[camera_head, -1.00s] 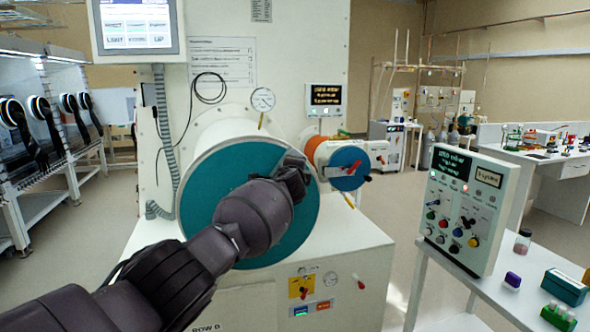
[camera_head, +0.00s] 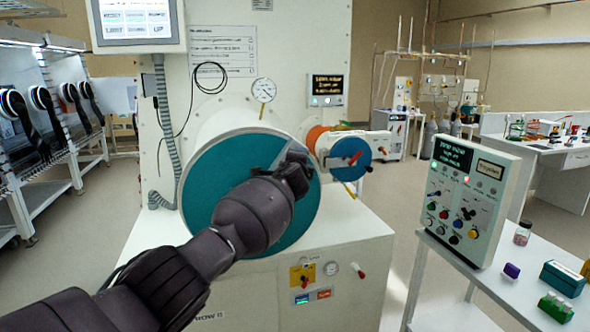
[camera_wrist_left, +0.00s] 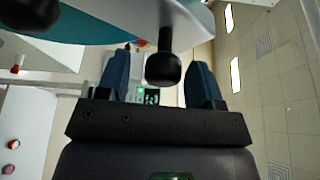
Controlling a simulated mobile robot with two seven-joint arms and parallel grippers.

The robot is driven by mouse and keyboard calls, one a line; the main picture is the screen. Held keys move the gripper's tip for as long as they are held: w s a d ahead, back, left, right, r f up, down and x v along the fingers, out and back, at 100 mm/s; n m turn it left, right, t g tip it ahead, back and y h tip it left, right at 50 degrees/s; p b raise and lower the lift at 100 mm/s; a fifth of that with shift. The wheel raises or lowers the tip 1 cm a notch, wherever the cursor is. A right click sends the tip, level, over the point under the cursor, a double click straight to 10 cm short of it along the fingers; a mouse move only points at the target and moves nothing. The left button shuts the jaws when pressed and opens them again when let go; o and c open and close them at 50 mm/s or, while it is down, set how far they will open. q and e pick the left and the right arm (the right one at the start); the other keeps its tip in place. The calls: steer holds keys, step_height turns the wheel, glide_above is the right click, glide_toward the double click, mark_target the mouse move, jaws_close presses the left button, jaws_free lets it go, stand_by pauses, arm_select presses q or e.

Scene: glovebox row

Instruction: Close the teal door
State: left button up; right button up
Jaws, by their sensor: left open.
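The teal door (camera_head: 215,185) is a large round disc at the front of a white cylinder in the head view. It faces me; I cannot tell whether there is a gap behind it. Its teal face also shows at the upper left of the left wrist view (camera_wrist_left: 95,25). My left gripper (camera_head: 299,160) is at the door's upper right edge, in front of a pale lever. In the left wrist view the two blue fingers of my left gripper (camera_wrist_left: 165,80) are apart, with a black knob (camera_wrist_left: 163,69) between them. My arm hides the lower middle of the door. My right gripper is out of view.
A smaller blue door (camera_head: 350,158) with a red handle is just right of the teal door. A control box (camera_head: 465,200) stands on a white side table at the right, with a purple-capped item (camera_head: 511,271) and green rack (camera_head: 555,308). Floor shows between them.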

arm_select(q)
steer(key=s+a, duration=0.1)
steer(key=s, duration=0.8)
steer(key=shift+s+a+r+p, duration=0.2)
steer(key=shift+s+p, duration=0.05)
steer(key=shift+p, duration=0.2)
stand_by(0.3)
